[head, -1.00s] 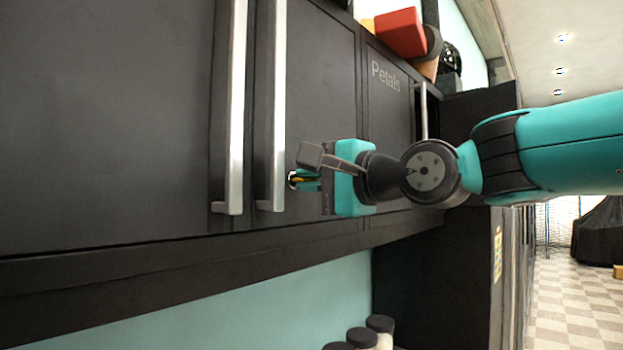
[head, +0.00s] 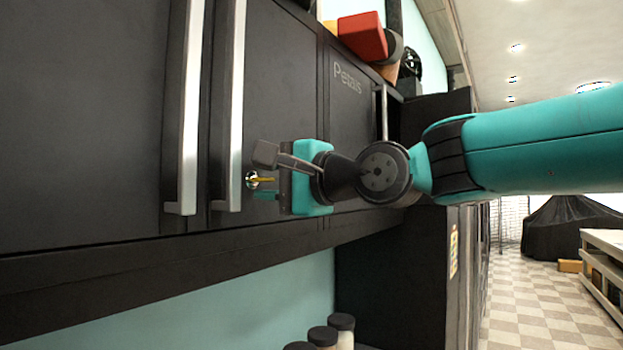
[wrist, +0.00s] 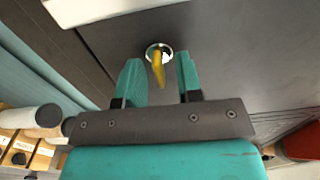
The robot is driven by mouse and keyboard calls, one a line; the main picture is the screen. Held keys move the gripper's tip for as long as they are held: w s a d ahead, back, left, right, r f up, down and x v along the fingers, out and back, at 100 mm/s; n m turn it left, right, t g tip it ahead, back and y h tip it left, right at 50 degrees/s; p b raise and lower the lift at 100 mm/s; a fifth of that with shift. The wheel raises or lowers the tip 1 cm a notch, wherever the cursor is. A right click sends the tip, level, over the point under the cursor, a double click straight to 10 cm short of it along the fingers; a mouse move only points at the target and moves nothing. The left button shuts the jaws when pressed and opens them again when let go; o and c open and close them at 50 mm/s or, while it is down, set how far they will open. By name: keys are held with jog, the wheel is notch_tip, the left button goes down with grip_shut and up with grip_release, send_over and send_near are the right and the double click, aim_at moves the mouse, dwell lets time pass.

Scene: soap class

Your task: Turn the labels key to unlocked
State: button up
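A small yellow key (head: 264,180) sits in a round silver lock (head: 251,180) low on a dark cabinet door, just right of a long silver handle. In the wrist view the key (wrist: 158,72) sticks out of the lock (wrist: 160,50) toward me, slightly tilted. My gripper (head: 265,175) is at the lock. In the wrist view its two teal fingers (wrist: 160,78) stand apart, one on each side of the key, with a gap to each. The fingers appear not to touch the key. No label naming this lock is readable.
Vertical silver handles (head: 231,110) stand close left of the lock. A door marked "Petals" (head: 346,80) is to the right, with a red object (head: 362,37) on top of the cabinet. Dark-lidded jars (head: 322,337) stand below. Open floor lies at the right.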

jog(key=b+v, duration=0.7)
jog(key=v, duration=1)
jog(key=shift+d+b, duration=0.2)
jog(key=shift+b, duration=0.1)
jog(key=s+d+f+n+g+h, duration=0.2)
jog(key=f+n+h, duration=0.1)
jog(key=f, duration=0.8)
jog(key=s+d+f+n+g+h, duration=0.1)
jog(key=s+f+n+g+h, duration=0.2)
jog(key=f, duration=0.9)
jog(key=s+d+f+n+g+h, duration=0.2)
jog(key=s+d+f+n, duration=0.1)
jog(key=s+f, duration=0.2)
jog(key=s+d+f+n+g+h, duration=0.1)
jog(key=s+d+f+n+h, duration=0.2)
jog(key=s+f, duration=0.3)
notch_tip(320, 180, down, 4)
jog(key=shift+s+d+f+n+g+h+b, duration=0.15)
jog(key=shift+d+n+g+h+b, duration=0.15)
jog(key=shift+d+n+g+b, duration=0.25)
jog(key=shift+o, duration=0.2)
jog(key=shift+d, duration=0.1)
